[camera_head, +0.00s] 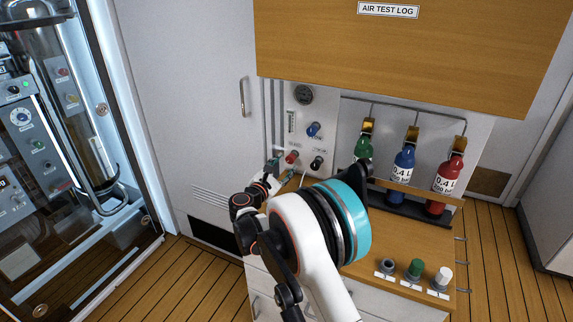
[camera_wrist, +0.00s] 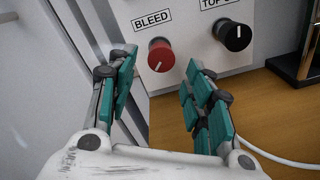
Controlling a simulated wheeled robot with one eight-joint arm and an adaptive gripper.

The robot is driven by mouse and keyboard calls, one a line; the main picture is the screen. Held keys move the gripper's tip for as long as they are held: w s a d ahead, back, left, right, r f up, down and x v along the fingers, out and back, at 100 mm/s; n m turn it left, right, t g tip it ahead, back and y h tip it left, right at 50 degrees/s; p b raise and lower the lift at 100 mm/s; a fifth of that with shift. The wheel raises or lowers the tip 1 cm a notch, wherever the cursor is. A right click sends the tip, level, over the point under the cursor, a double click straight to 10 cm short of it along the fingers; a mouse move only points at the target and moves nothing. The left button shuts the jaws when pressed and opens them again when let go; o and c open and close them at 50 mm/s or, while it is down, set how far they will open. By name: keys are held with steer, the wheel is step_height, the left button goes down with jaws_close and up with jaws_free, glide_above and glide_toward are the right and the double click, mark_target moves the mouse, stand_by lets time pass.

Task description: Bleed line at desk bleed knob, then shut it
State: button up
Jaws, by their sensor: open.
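The bleed knob is red with a white pointer line and sits on the light panel under a "BLEED" label; it shows in the wrist view as the red knob (camera_wrist: 161,55) and in the head view (camera_head: 292,157). My gripper (camera_wrist: 157,70) is open, its teal-padded fingers on either side of the view with the red knob beyond and between their tips. No contact with the knob shows. In the head view my gripper (camera_head: 281,172) is just in front of the panel's lower left, partly hidden by my wrist.
A black knob (camera_wrist: 232,35) is right of the bleed knob. A blue knob (camera_head: 314,129) and a gauge (camera_head: 303,95) are higher on the panel. Green, blue (camera_head: 403,165) and red bottles stand right. A white cable (camera_wrist: 275,158) lies on the wooden desk (camera_head: 385,250).

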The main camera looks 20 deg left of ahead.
steer(key=s, duration=0.5)
steer(key=s+a, duration=0.1)
steer(key=s, duration=0.2)
steer(key=shift+s+r, duration=0.15)
stand_by(7.0)
